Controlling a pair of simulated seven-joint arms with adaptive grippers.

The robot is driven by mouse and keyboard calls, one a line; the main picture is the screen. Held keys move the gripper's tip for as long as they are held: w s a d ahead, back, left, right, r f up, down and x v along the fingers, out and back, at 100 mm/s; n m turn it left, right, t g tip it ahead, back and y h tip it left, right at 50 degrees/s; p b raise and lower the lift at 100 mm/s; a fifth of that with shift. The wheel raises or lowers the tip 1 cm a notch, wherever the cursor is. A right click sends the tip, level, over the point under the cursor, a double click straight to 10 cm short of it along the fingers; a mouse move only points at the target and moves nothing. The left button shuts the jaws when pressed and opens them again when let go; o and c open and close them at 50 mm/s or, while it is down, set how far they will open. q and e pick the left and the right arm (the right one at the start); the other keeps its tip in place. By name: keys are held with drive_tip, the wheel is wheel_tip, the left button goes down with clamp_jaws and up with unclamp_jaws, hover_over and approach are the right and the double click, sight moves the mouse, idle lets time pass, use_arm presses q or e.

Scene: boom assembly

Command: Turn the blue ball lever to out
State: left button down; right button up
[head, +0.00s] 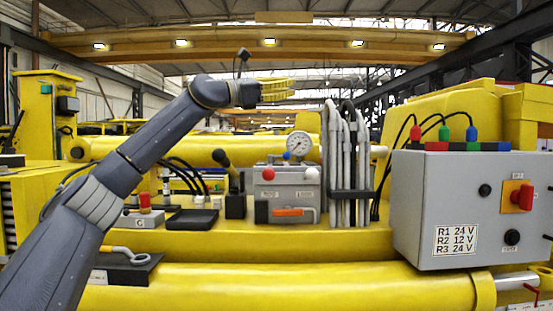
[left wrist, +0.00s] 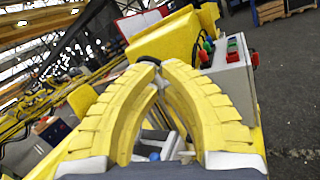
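The blue ball lever (head: 286,155) stands on top of the grey valve block (head: 290,187), just left of the pressure gauge; its stem is hard to see. In the left wrist view its blue ball (left wrist: 154,156) shows low between the finger bases. My left gripper (head: 292,87) is above the block and the lever, apart from them, with its yellow fingers pointing right. In the left wrist view the two curved fingers (left wrist: 152,64) meet at the tips with nothing held. My right gripper is in neither view.
A red ball (head: 268,173) and a white ball (head: 312,173) sit on the block's front, above an orange handle (head: 289,212). The gauge (head: 299,144) and grey hoses (head: 346,165) stand right of the blue ball. A grey control box (head: 465,210) is far right.

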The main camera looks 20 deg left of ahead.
use_arm(q)
drive_tip(key=a+f+n+g+y, duration=0.4)
drive_tip(key=a+f+n+y, duration=0.3)
drive_tip(key=a+f, duration=0.8)
drive_tip(key=d+x, duration=0.1)
drive_tip(key=x, duration=1.2)
drive_tip(key=shift+w+r, duration=0.15)
